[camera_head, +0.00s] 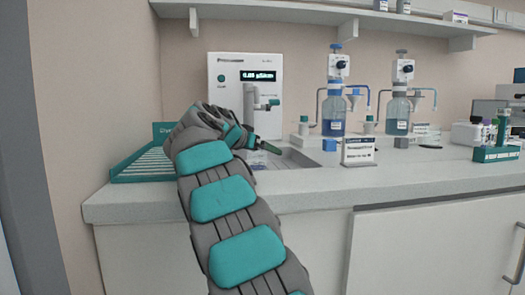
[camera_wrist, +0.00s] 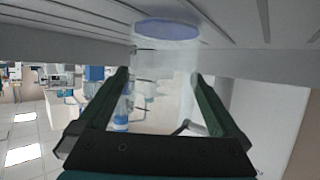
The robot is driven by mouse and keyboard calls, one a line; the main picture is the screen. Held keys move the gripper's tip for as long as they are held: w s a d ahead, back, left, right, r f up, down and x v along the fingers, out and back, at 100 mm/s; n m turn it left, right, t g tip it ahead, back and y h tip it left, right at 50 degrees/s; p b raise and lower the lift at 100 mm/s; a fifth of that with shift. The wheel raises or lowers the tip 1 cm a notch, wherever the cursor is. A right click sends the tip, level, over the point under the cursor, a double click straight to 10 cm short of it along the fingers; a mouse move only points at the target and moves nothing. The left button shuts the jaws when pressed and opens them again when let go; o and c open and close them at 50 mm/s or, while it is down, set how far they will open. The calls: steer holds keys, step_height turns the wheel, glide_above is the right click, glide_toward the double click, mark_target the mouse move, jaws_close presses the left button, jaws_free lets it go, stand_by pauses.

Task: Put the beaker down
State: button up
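The clear beaker (camera_wrist: 165,65) stands out in the wrist view between my gripper's two green fingers, with a pale blue disc at its end. That view looks upside down, with the ribbed grey surface (camera_wrist: 80,45) at the top. My gripper (camera_wrist: 160,78) appears shut on the beaker, one finger against each side. I cannot tell whether the beaker touches the ribbed surface.
A white water unit (camera_head: 230,70) with a lit display stands behind. A teal ribbed rack (camera_head: 145,165) lies left. The front counter (camera_head: 400,178) is clear.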

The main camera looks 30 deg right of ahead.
steer(key=shift+r, duration=0.2)
steer(key=v, duration=0.7)
steer(key=shift+s+a, duration=0.1)
steer(key=shift+a, duration=0.15)
